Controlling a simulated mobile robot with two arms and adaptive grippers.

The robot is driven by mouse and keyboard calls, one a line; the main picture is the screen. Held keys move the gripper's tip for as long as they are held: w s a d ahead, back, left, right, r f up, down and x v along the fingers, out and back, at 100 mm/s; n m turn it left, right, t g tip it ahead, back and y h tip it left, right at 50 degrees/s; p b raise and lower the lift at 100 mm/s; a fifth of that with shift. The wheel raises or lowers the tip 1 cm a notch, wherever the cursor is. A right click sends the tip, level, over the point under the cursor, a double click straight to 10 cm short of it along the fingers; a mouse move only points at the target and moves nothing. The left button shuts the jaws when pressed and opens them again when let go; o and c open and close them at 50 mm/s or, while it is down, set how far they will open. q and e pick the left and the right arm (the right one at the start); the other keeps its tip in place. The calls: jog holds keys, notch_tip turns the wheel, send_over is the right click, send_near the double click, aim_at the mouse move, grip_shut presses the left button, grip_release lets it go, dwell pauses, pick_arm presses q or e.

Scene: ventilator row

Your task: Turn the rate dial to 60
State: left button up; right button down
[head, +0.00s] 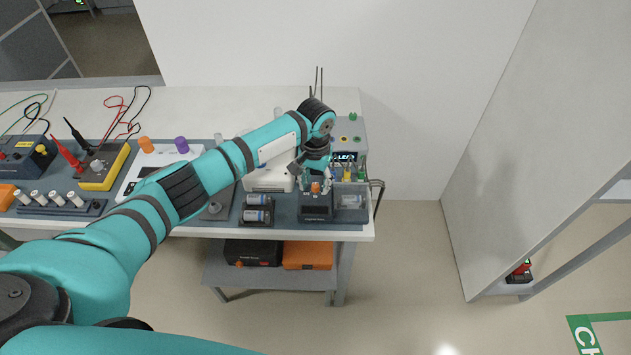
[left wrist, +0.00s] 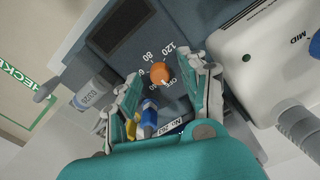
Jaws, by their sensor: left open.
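The rate dial is an orange knob (left wrist: 160,72) on a dark blue-grey panel (left wrist: 125,30) with white markings; 120, 80 and OFF are legible, others are partly hidden. A pale mark on the knob seems to face the OFF side, but it is small. In the head view the dial (head: 315,187) sits on top of a dark unit (head: 315,207) at the bench's right end. My left gripper (left wrist: 163,66) is open, its fingers on either side of the knob with visible gaps. It also shows in the head view (head: 314,180), pointing down over the unit. My right gripper is not in view.
A white device (left wrist: 255,60) stands close to one finger in the left wrist view. A clear canister (left wrist: 88,97) is on the other side. Blue and yellow fittings (left wrist: 148,115) lie near the fingers.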

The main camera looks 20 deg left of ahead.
pick_arm(q)
jog(key=shift+f, duration=0.2)
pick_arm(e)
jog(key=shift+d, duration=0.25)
pick_arm(q)
grip_shut()
